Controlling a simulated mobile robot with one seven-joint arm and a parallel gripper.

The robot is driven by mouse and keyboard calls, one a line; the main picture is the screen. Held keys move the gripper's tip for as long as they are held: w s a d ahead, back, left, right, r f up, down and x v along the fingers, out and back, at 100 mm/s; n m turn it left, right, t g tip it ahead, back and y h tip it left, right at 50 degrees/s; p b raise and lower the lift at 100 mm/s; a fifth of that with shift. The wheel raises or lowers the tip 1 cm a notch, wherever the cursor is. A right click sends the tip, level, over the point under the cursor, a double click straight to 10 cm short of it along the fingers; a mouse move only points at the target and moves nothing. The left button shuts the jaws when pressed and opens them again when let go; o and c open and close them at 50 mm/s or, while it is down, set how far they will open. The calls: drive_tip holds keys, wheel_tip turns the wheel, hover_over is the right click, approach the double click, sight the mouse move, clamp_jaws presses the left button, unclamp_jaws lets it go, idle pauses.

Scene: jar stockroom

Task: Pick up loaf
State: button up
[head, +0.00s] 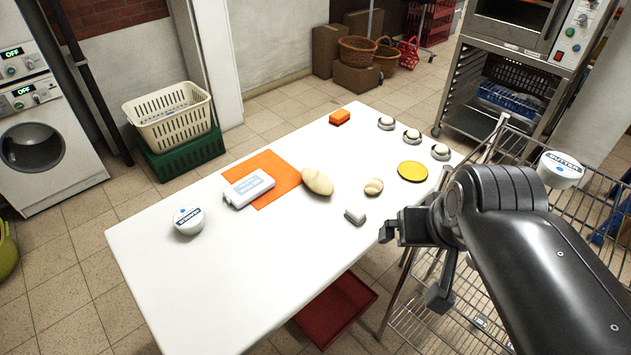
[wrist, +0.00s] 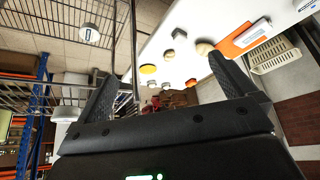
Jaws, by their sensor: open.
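The loaf (head: 317,182) is pale, tan and oval. It lies on the white table at the right edge of an orange mat (head: 268,165). A smaller, rounder bread roll (head: 373,187) lies to its right. My gripper (head: 411,267) is open and empty, off the table's right side, well apart from the loaf. In the wrist view its two fingers (wrist: 163,75) are spread with nothing between them.
On the table (head: 180,290) are a white box (head: 249,188), a butter tub (head: 187,220), a grey block (head: 355,216), a yellow disc (head: 412,171), an orange sponge (head: 340,117) and several small round items. A wire rack (head: 470,290) stands beside my arm. The table's near-left part is clear.

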drive_tip(key=shift+c, duration=1)
drive_tip(key=shift+w, duration=0.1)
drive_tip(key=n+g+y, duration=0.2)
drive_tip(key=n, duration=0.4)
hover_over(317, 177)
drive_tip(key=s+d, duration=0.5)
drive_tip(key=s, duration=0.3)
wheel_tip(317, 177, down, 15)
drive_tip(key=shift+n+y, duration=0.3)
drive_tip(key=shift+n, duration=0.4)
drive_tip(key=x, duration=0.5)
drive_tip(key=w+x, duration=0.1)
drive_tip(key=x, duration=0.4)
drive_tip(key=w+r+x, duration=0.1)
drive_tip(key=x, duration=0.5)
drive_tip(key=shift+a+f, duration=0.15)
drive_tip(key=shift+a, duration=0.3)
drive_tip(key=shift+d+x, duration=0.15)
drive_tip(key=shift+x, duration=1.3)
drive_tip(key=shift+d+x, duration=0.15)
drive_tip(key=shift+x, duration=1.35)
drive_tip(key=shift+w, duration=0.15)
